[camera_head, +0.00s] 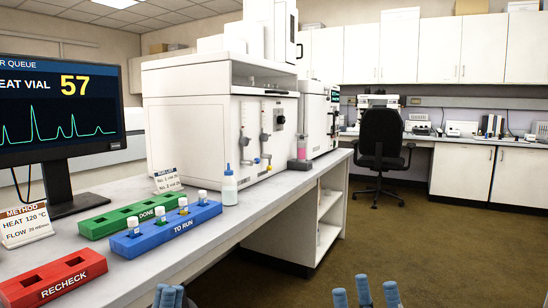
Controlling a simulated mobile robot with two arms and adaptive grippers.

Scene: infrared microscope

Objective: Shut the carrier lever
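A white bench instrument (192,126) stands on the bench in the middle of the view.
On the bench are a red RECHECK rack (52,280), a green DONE rack (118,218), a blue TO RUN rack (170,231) with several vials, a white bottle (229,187) and a monitor (60,110). A black chair (381,138) stands behind. The floor at right is clear.

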